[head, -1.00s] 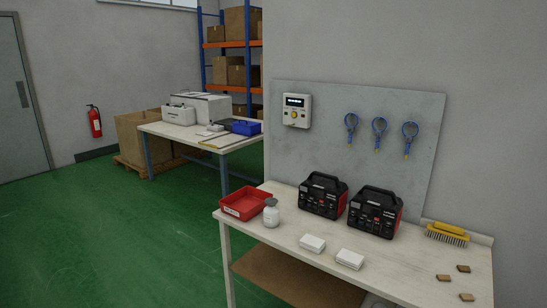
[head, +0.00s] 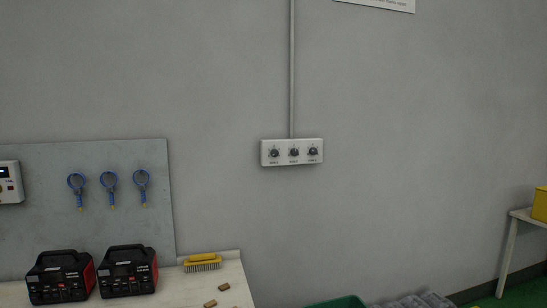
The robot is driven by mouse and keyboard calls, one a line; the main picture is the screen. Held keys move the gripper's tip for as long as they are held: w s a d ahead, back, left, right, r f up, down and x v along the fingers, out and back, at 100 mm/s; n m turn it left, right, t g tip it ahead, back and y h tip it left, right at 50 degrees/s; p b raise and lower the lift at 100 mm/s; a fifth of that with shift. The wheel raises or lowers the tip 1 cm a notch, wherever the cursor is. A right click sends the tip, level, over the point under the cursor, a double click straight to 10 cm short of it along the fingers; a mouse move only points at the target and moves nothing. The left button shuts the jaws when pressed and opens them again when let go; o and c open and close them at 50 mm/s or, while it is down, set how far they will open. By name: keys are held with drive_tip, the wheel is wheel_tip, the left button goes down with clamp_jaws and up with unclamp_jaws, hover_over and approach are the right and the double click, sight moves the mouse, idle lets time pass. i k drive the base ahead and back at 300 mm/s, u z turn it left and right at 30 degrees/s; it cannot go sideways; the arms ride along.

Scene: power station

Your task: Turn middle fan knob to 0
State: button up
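A white control box (head: 269,158) is fixed to the grey wall near the middle of the head view. It carries three dark round knobs in a row. The middle fan knob (head: 294,152) sits between the left knob (head: 274,153) and the right knob (head: 313,152). The small labels under the knobs and the knob settings are too small to read. My gripper is not in view.
A workbench (head: 236,273) at the lower left holds two black-and-red power units (head: 127,270) and a yellow brush (head: 202,261). Blue tools hang on a grey board (head: 110,225). A green bin (head: 338,302) stands below the box. The wall around the box is clear.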

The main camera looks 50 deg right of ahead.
sight(294, 152)
drive_tip(key=z, duration=4.55)
drive_tip(key=i, duration=0.15)
drive_tip(key=u, duration=2.95)
drive_tip(key=i, duration=0.55)
drive_tip(key=z, duration=0.25)
drive_tip(key=k, duration=0.55)
drive_tip(key=u, duration=0.05)
